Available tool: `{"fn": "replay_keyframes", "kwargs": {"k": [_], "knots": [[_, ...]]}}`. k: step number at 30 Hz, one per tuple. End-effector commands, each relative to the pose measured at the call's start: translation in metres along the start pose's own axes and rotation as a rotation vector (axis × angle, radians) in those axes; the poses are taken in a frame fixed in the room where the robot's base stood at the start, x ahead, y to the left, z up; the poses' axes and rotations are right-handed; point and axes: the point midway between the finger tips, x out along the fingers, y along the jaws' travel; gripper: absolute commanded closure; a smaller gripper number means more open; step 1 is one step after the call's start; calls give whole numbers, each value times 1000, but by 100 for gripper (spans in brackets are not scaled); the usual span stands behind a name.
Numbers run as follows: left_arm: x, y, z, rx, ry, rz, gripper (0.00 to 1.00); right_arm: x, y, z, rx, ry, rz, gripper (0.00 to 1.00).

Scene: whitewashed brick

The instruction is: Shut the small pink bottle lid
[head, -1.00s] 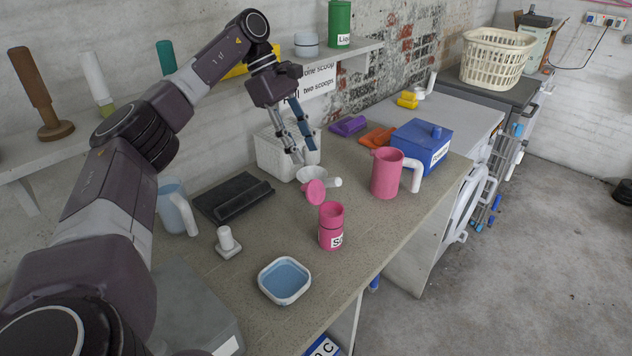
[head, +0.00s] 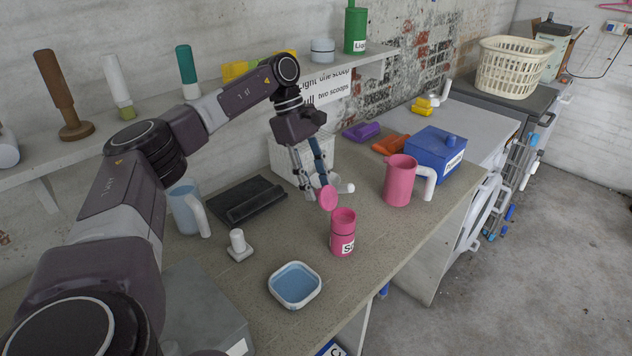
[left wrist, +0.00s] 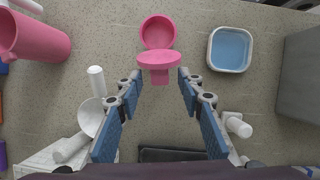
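The small pink bottle (head: 342,236) stands upright on the worktop, with a label on its front. Its round pink lid (head: 328,198) stands open, tilted up on the side towards my left gripper. My left gripper (head: 318,190) is just behind the lid, fingers pointing down. In the left wrist view the gripper (left wrist: 158,80) is open, with a blue-padded finger on each side and nothing between them. The lid (left wrist: 158,62) lies just past the fingertips, and the bottle's open mouth (left wrist: 158,30) is beyond it. My right gripper is not in view.
A pink jug (head: 399,182) and blue box (head: 436,155) stand to the right. A white-rimmed blue dish (head: 295,286) is in front, and a white stamp-like object (head: 239,246) to the left. A white scoop (left wrist: 92,115) lies near the fingers. A white basket (head: 284,160) is behind.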

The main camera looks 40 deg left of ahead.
Motion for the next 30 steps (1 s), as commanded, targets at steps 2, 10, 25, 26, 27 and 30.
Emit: {"fn": "replay_keyframes", "kwargs": {"k": [2, 10, 25, 26, 27, 30], "knots": [[0, 0, 0, 0, 0, 0, 66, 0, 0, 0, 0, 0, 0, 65], [0, 0, 0, 0, 0, 0, 96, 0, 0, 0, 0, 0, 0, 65], [-3, 0, 8, 4, 79, -6, 100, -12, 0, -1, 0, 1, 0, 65], [-4, 0, 9, 4, 97, -6, 100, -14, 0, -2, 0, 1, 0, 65], [-4, 0, 12, 5, 121, -6, 100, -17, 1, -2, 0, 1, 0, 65], [-6, 0, 18, 7, 195, -7, 100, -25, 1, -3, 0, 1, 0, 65]]}}
